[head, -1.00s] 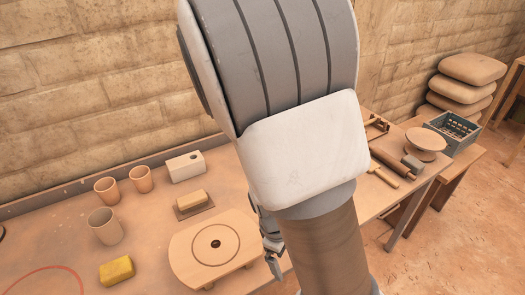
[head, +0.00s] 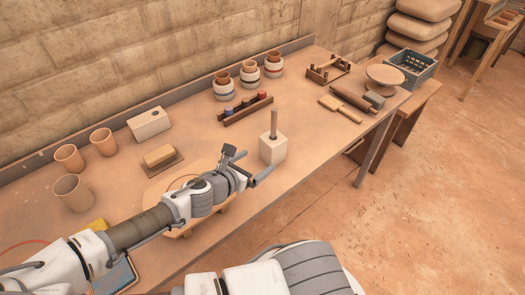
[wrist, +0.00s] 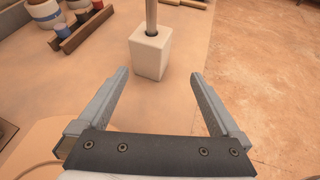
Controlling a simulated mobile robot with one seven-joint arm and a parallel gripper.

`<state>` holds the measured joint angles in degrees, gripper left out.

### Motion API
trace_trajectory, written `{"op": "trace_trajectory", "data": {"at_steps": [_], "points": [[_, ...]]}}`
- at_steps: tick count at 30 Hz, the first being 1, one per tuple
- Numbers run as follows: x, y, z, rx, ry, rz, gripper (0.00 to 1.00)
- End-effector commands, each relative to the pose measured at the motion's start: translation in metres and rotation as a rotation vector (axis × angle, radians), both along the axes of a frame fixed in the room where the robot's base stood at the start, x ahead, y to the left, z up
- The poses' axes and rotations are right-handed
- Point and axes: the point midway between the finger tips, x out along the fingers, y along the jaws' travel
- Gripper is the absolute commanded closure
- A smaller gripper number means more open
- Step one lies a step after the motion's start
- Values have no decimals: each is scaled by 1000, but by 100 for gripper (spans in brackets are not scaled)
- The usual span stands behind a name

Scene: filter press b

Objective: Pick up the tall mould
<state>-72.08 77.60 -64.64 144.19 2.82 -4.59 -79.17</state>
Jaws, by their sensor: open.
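The tall mould looks to be the upright white block (head: 273,149) with a round hole in its top, standing on the table right of centre. A brown rod (head: 274,122) stands up out of the hole. The block also shows in the wrist view (wrist: 150,56), upright, beyond the fingertips and roughly in line with the gap between them. My gripper (head: 249,164) is open and empty, low over the table, just left of and nearer than the block, apart from it. The rod's upper end is cut off in the wrist view.
A lower white block with a hole (head: 150,124) stands further left. A rack of coloured bottles (head: 247,108) and several banded jars (head: 250,75) are behind the tall block. A round wooden board (head: 160,190) lies under my arm. The table's front edge is close by on the right.

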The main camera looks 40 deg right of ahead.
Motion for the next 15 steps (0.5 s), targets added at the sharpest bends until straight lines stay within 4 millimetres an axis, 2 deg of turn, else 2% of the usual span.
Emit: {"op": "trace_trajectory", "data": {"at_steps": [3, 8, 15], "points": [[8, 0, 8, -52, 8, 50, 0], [13, -6, 7, -67, 11, 61, 0], [26, -35, -7, -64, 10, 56, 0]]}}
